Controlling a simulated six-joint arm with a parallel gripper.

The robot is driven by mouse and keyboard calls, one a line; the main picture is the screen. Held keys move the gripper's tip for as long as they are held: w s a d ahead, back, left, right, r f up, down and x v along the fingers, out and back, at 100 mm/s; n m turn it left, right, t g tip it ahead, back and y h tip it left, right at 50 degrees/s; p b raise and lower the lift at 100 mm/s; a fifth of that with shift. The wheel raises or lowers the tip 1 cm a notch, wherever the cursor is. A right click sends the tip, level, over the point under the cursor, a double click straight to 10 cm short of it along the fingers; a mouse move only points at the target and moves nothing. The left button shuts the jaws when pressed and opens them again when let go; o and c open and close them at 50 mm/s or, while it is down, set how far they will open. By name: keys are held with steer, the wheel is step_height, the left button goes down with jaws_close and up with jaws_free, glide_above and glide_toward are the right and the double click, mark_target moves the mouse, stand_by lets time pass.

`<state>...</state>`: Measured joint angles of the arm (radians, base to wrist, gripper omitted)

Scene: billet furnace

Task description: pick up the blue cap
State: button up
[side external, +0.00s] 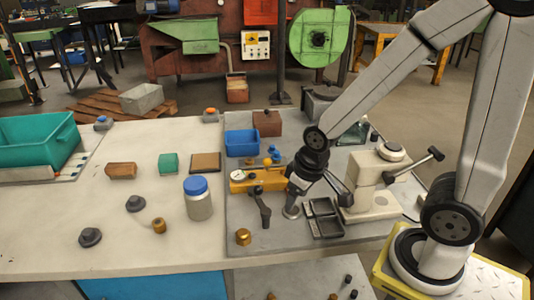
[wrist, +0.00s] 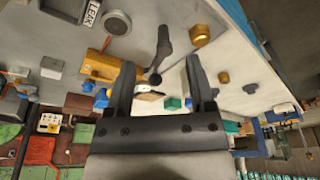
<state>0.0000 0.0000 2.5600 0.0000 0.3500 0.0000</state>
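The blue cap (side external: 196,186) sits on top of a pale jar (side external: 199,207) standing upright on the pale table, left of the grey plate in the side view. My gripper (side external: 322,193) is over the grey plate, to the right of the jar and well apart from it. In the wrist view my gripper (wrist: 160,82) is open, its two dark fingers spread with nothing held between them. A small patch of blue beside the right finger in the wrist view may be the cap; I cannot tell for sure.
A yellow fixture (side external: 258,180) and a grey lever tool (side external: 264,206) stand between my gripper and the jar. A blue bin (side external: 242,143), a teal block (side external: 168,163) and a brown block (side external: 206,162) are behind. A brass nut (side external: 243,237) is in front.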

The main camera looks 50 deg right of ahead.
steer(key=shift+r, duration=0.15)
steer(key=shift+w+v, duration=0.55)
steer(key=shift+v, duration=1.8)
steer(key=w+d+r+m+t, duration=0.1)
steer(key=w+d+m, duration=0.2)
steer(key=w+m, duration=0.25)
steer(key=w+d+r+m, duration=0.1)
steer(key=w+d+m, duration=0.2)
steer(key=w+m, duration=0.25)
steer(key=w+d+m+t, duration=0.2)
steer(key=w+d+m, duration=0.9)
steer(key=d+m, duration=0.5)
steer(key=w+d+f+m, duration=0.2)
steer(key=d+m, duration=0.6)
steer(key=m, duration=0.1)
steer(key=shift+t, duration=0.5)
steer(key=f, duration=1.1)
steer(key=shift+w+d+f, duration=0.15)
steer(key=shift+w+f, duration=0.1)
steer(key=shift+f, duration=0.1)
